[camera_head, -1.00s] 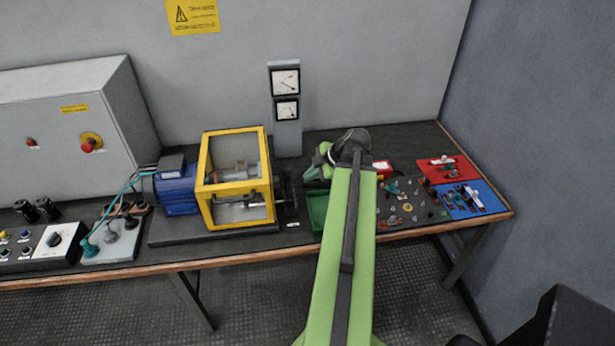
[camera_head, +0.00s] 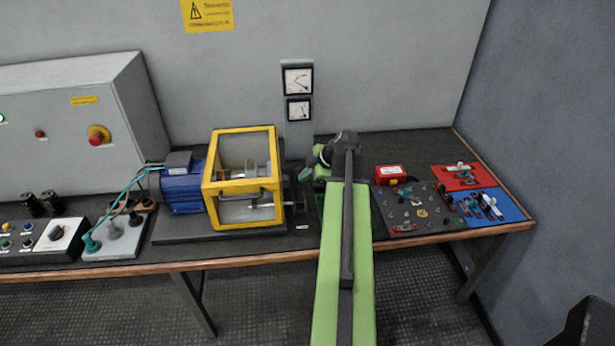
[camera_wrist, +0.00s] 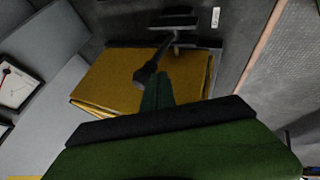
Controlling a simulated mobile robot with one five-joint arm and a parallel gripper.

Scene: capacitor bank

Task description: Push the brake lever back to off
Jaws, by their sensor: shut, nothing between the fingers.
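The brake lever appears to be the dark lever with a rounded black end (camera_wrist: 146,73) in the wrist view. It leans out from a dark bracket (camera_wrist: 174,20) in front of the yellow guard (camera_wrist: 188,75). My gripper (camera_wrist: 158,90) is shut and empty, its green fingertips right beside the lever's rounded end; whether they touch cannot be told. In the head view my gripper (camera_head: 307,173) is just right of the yellow-framed guard box (camera_head: 243,135), by dark parts (camera_head: 296,200) at the guard's right end. The lever cannot be made out clearly there.
A blue motor (camera_head: 182,190) joins the guard box on the left. A gauge post (camera_head: 298,135) stands behind. A grey cabinet (camera_head: 70,120) is at the left. A dark board with small parts (camera_head: 415,225), a red tray (camera_head: 482,181) and a blue tray (camera_head: 512,208) lie right.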

